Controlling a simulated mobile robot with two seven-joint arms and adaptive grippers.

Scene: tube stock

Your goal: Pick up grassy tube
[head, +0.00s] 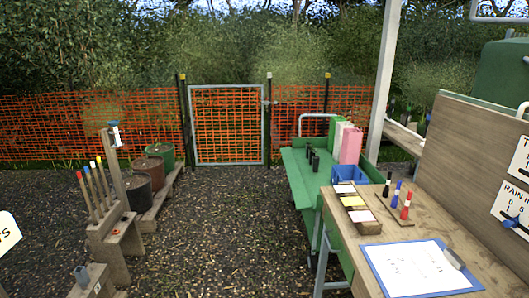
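I cannot make out for certain which thing is the grassy tube. Several slim tubes (97,185) with red, blue, yellow and white tops stand upright in a wooden stand (112,240) at the left. A few short dark tubes (312,160) stand on the green bench (296,170) in the middle. A small grey-blue cup or tube (82,274) sits on a wooden block at the lower left. Neither of my grippers shows in this view.
Pots (139,188) stand on a plank at the left. The gravel path (225,230) to the mesh gate (226,125) is clear.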

